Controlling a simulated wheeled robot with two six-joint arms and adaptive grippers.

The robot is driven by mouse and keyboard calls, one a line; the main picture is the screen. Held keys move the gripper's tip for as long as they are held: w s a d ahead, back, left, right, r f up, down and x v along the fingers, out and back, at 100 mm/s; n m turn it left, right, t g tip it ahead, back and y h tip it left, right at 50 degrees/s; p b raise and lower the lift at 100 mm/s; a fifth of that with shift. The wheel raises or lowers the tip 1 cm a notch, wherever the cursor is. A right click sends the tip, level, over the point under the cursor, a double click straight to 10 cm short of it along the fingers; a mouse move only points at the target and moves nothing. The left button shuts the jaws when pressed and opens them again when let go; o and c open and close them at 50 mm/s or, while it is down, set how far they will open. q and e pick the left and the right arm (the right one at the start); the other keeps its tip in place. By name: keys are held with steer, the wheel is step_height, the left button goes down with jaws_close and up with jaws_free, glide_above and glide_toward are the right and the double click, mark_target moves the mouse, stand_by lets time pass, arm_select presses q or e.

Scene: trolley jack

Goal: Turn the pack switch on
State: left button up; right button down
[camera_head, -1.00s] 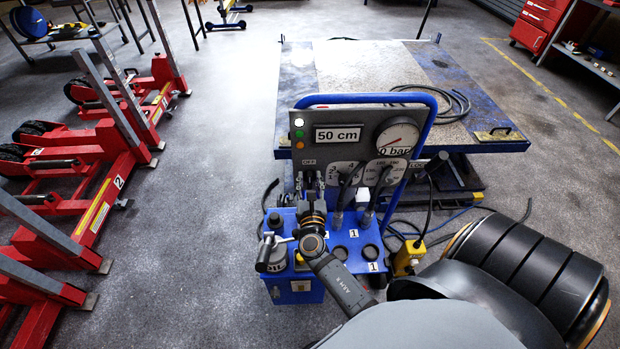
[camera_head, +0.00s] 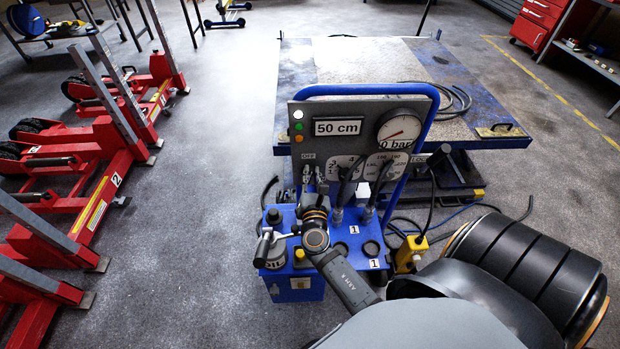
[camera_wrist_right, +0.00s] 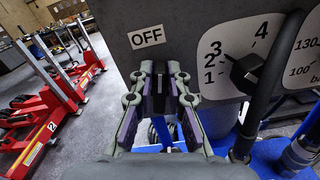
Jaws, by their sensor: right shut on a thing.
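The blue pack (camera_head: 293,288) stands in front of me, with an upright grey panel (camera_head: 360,107). My right gripper (camera_wrist_right: 159,82) is at the panel's left side, just below the OFF label (camera_wrist_right: 147,37). Its fingers are closed on a small dark part, the pack switch (camera_wrist_right: 158,103), which is mostly hidden between them. In the head view the right gripper (camera_head: 314,180) hides the switch, so its position is hard to tell. The display (camera_head: 337,127) reads 50 cm and the round gauge (camera_head: 400,130) reads 0 bar. My left gripper is not in view.
A blue lift table (camera_head: 400,150) with a coiled black hose (camera_head: 455,100) is behind the pack. Red jacks (camera_head: 90,205) line the left. Open floor (camera_head: 200,250) lies between them and the pack.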

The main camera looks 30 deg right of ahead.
arm_select(q)
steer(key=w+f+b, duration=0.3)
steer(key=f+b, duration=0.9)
steer(key=shift+b, duration=0.35)
arm_select(e)
steer(key=f+m, duration=0.1)
steer(key=m, duration=0.4)
steer(key=d+m, duration=0.1)
steer(key=m, duration=0.4)
steer(key=s+f+m, duration=0.1)
steer(key=m, duration=0.4)
steer(key=shift+d+f, duration=0.3)
steer(key=shift+d, duration=0.05)
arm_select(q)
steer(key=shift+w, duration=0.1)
arm_select(e)
steer(key=c, duration=1.3)
jaws_free()
step_height(320, 180, up, 10)
steer(key=shift+r, duration=0.1)
